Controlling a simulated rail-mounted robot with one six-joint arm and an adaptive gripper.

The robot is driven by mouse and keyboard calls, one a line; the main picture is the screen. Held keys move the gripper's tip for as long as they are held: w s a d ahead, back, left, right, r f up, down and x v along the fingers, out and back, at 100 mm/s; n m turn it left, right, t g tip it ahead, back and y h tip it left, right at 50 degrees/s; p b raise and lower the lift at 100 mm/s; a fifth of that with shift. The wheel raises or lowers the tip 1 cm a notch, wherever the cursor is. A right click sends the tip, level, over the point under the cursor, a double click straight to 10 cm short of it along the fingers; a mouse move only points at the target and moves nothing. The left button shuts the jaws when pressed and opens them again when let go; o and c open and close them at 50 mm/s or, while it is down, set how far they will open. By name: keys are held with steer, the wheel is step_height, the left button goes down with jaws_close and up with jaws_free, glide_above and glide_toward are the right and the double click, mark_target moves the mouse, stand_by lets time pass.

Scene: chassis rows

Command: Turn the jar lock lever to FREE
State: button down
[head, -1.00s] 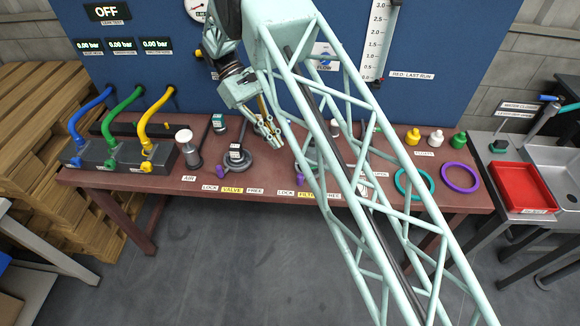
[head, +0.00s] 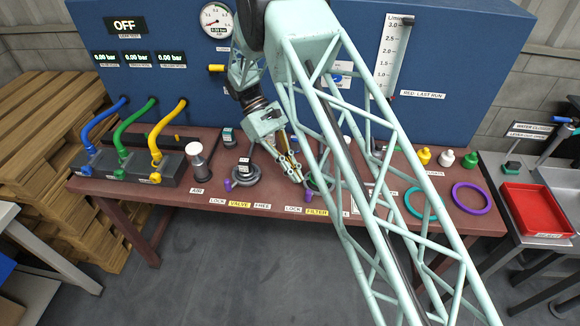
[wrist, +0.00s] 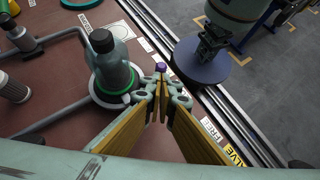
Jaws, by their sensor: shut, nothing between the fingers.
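The jar (wrist: 112,68) is a clear, dark-tinted vessel with a green band at its base, standing upright in a pale ring mount in the wrist view. In the head view it is mostly hidden behind my arm. Its purple lock lever (head: 308,196) shows above the FILTER labels, on the side towards LOCK. The purple lever end also shows in the wrist view (wrist: 160,67), just beyond my fingertips. My gripper (head: 298,178) is shut and empty, pointing down beside the jar. I cannot tell whether the fingertips touch the lever.
A second mount with a purple lever (head: 228,185) stands to the left, over the VALVE label (head: 240,204). Hose block (head: 130,165) is at the far left. Teal (head: 408,207) and purple (head: 472,184) rings lie at the right. The bench's front edge runs close by.

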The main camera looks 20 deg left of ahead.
mark_target(310, 193)
steer(key=shift+x, duration=1.45)
